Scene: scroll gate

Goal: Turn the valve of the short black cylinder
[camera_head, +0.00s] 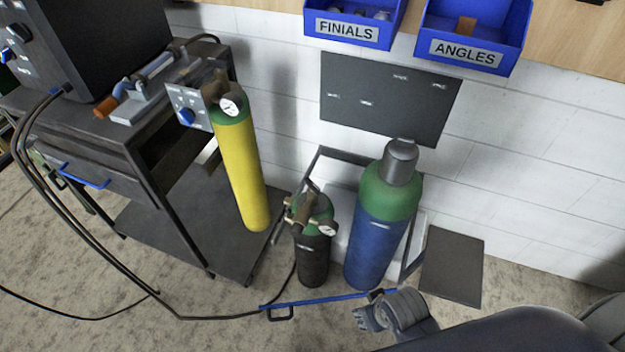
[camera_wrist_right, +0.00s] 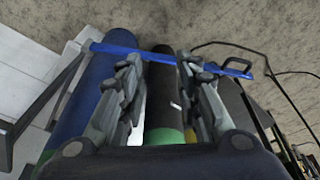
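The short black cylinder (camera_head: 313,262) stands low in the middle of the head view, with a green shoulder, a brass valve (camera_head: 301,208) and a small gauge (camera_head: 327,229). In the right wrist view the black cylinder (camera_wrist_right: 161,95) shows between my fingers, its green shoulder partly hidden at the bottom; I cannot make out the valve there. My right gripper (camera_head: 364,318) is to the right of and nearer than the cylinder, apart from the valve. In the wrist view its fingers (camera_wrist_right: 163,75) are spread and empty. My left gripper is not in view.
A tall blue cylinder (camera_head: 374,245) stands right of the black one, and a yellow cylinder (camera_head: 243,175) leans by the dark cart (camera_head: 165,215). A blue bar (camera_head: 330,300) crosses in front of the cylinders. A black hose (camera_head: 225,316) lies on the floor.

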